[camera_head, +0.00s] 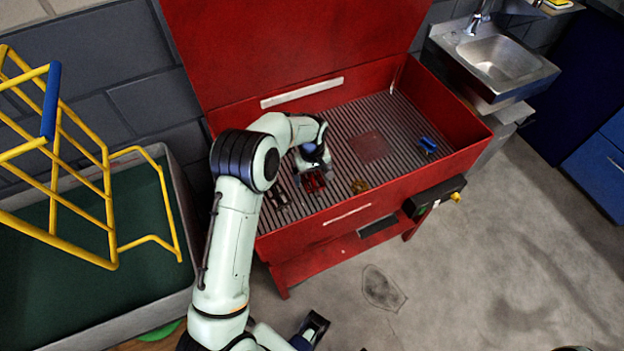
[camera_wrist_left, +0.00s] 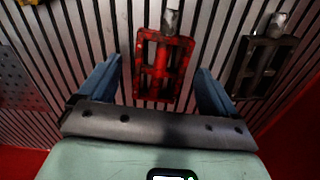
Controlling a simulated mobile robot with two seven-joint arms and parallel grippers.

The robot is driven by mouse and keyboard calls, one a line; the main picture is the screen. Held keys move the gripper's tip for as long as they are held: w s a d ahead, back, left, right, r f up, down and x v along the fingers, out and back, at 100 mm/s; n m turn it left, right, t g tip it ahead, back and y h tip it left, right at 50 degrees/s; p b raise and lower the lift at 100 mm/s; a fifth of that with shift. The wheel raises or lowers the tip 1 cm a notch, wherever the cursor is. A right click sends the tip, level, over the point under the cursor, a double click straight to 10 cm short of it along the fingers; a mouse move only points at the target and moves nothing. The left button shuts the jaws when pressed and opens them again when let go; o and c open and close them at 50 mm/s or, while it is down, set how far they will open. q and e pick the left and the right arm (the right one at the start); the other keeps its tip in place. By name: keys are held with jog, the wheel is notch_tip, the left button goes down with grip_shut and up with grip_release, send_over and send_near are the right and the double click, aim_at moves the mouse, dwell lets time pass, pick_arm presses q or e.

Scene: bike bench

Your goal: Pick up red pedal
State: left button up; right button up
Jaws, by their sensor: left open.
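The red pedal (camera_head: 314,183) lies on the slatted floor of the red bench tray, partly covered by my left gripper in the head view. In the left wrist view the red pedal (camera_wrist_left: 164,66) shows its red cage and a grey metal axle end pointing up the picture. My left gripper (camera_wrist_left: 156,80) is open, with one blue finger on each side of the pedal and a gap to both. A black pedal (camera_wrist_left: 262,62) lies to the right in the wrist view. A dark gripper-like end (camera_head: 311,327), apparently my right gripper, shows at the bottom of the head view; its jaws are unclear.
The red bench (camera_head: 455,125) has raised walls and an upright lid behind. A blue part (camera_head: 428,145) and a small brass-coloured part (camera_head: 360,186) lie in the tray, right of my left gripper. A yellow rack (camera_head: 110,215) stands left of my arm.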

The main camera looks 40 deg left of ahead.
pick_arm(q)
jog(key=shift+f, duration=0.25)
jog(key=c, duration=1.2)
jog(key=shift+r, duration=0.1)
jog(key=shift+c, duration=0.2)
